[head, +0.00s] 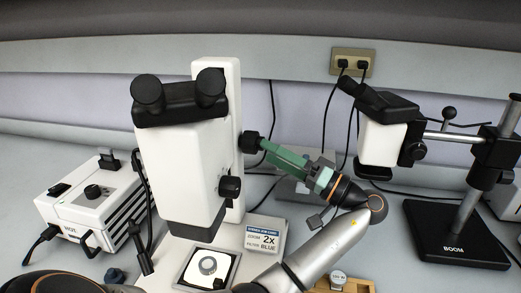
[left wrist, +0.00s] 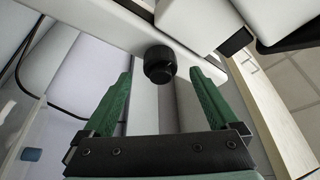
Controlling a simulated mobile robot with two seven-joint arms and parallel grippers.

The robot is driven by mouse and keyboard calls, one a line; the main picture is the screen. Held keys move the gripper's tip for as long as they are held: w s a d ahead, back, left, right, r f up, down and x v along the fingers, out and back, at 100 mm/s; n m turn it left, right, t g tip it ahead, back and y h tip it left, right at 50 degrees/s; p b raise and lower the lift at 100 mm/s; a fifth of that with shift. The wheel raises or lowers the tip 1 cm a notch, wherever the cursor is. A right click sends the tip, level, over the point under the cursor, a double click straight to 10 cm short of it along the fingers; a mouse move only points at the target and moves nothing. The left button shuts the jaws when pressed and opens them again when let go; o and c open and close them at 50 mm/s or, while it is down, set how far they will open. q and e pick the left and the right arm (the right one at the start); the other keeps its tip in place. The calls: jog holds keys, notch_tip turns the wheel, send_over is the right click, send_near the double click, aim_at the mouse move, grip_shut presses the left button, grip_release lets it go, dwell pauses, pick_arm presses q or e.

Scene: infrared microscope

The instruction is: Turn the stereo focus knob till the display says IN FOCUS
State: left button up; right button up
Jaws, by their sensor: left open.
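The white stereo microscope (head: 180,165) with black eyepieces stands left of centre in the head view. A black knob (head: 250,142) sticks out from the right side of its column; another black knob (head: 230,188) is lower on its body. My left gripper (head: 270,148), with green fingers, points at the upper knob from the right. In the left wrist view the open fingers (left wrist: 161,74) frame a black knob (left wrist: 160,64), with a gap on both sides. I cannot tell how deep the knob sits between them. No IN FOCUS text is readable. My right gripper is not in view.
A card (head: 263,238) reading zoom 2x, filter blue stands beside the base. A white box (head: 92,205) with a dial is at the left. A boom microscope (head: 385,140) on a black base (head: 455,235) stands right. Cables hang from a wall outlet (head: 352,62).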

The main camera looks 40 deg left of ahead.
pick_arm(q)
jog(key=b+v, duration=0.1)
jog(key=v, duration=0.7)
